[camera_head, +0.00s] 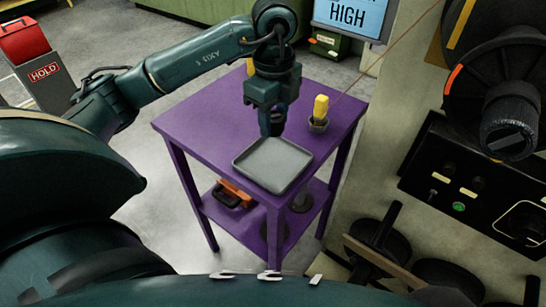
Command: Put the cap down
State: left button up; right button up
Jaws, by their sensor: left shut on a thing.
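My left gripper (272,122) points down over the purple table, just behind the grey tray (287,182). It is shut on a small dark thing, most likely the cap, which is largely hidden between the fingers. I cannot tell whether the held cap touches the table or hangs above it. The shallow square tray lies at the table's near corner and looks empty. My right gripper is not in view.
The purple table (190,130) also bears a yellow-handled tool in a small dark cup (318,125), right of the gripper. An orange thing (235,192) lies on its lower shelf. A spool machine with a black knob (509,133) stands at the right.

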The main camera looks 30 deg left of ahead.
aim_at(273, 162)
pick_arm(q)
notch_tip(273, 162, down, 10)
jog(key=shift+a+r+p, duration=0.1)
jog(key=shift+r+p, duration=0.05)
jog(key=shift+p, duration=0.15)
jog(key=o, duration=1.3)
jog(key=shift+r, duration=0.1)
notch_tip(273, 162, up, 12)
jog(key=shift+b, duration=0.45)
